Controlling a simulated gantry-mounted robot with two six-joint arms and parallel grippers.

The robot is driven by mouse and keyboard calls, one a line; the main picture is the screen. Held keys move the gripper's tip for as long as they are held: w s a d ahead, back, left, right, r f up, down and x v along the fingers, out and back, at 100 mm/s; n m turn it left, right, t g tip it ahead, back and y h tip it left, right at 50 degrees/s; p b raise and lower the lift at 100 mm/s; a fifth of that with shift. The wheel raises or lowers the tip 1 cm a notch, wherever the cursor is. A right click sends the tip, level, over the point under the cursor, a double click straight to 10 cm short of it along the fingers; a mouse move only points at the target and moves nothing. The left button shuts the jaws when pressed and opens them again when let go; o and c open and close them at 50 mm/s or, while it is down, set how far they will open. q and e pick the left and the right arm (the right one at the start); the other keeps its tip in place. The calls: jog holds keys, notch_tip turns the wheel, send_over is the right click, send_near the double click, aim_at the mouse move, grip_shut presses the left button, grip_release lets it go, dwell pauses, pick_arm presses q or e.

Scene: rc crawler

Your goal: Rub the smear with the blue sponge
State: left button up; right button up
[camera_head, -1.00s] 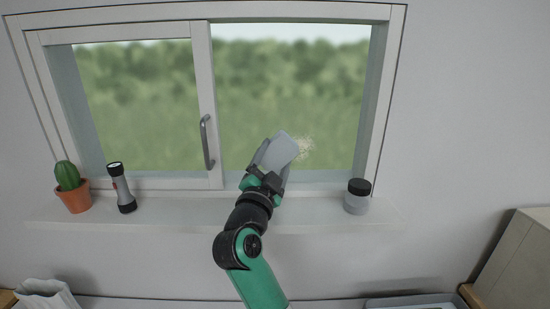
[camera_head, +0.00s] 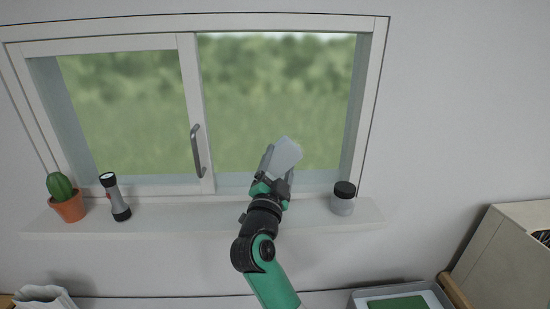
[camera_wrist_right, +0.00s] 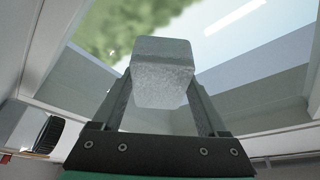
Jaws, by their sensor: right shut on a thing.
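The sponge (camera_head: 286,155) looks pale grey-blue and sits tilted at the lower part of the right window pane (camera_head: 250,90). My right gripper (camera_head: 276,176) is shut on it. In the right wrist view the sponge (camera_wrist_right: 162,70) sits between the two fingers, with its speckled lower face showing. I cannot tell whether the sponge touches the glass. The smear does not show clearly now; the sponge covers part of the pane where it was. My left gripper is not in view.
A potted cactus (camera_head: 66,200) and a flashlight (camera_head: 115,197) stand on the sill (camera_head: 180,220) at left. A dark-lidded jar (camera_head: 343,199) stands on it at right. The window handle (camera_head: 198,151) sticks out left of my gripper. A tray (camera_head: 435,292) and a beige box (camera_head: 505,262) lie lower right.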

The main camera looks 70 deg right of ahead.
aim_at(293, 164)
jog(key=shift+s+d+r+p, duration=0.1)
jog(key=shift+s+p, duration=0.05)
jog(key=shift+p, duration=0.15)
jog(key=shift+s+d+p, duration=0.3)
jog(key=shift+s+p, duration=0.2)
jog(key=shift+p, duration=0.1)
jog(key=shift+s+d+p, duration=0.25)
jog(key=shift+s+p, duration=0.2)
jog(key=shift+p, duration=0.1)
jog(key=shift+s+d, duration=0.15)
jog(key=shift+s, duration=0.15)
jog(key=shift+s+d+f, duration=0.25)
jog(key=shift+s+d, duration=0.05)
jog(key=shift+s, duration=0.2)
jog(key=shift+s+d, duration=0.35)
jog(key=shift+s, duration=0.4)
jog(key=shift+s+d, duration=0.3)
jog(key=shift+s, duration=0.45)
jog(key=shift+r, duration=0.1)
jog(key=shift+w+a, duration=0.1)
jog(key=shift+w+a, duration=0.4)
jog(key=shift+w, duration=0.5)
jog(key=shift+w+a, duration=0.4)
jog(key=shift+w, duration=0.45)
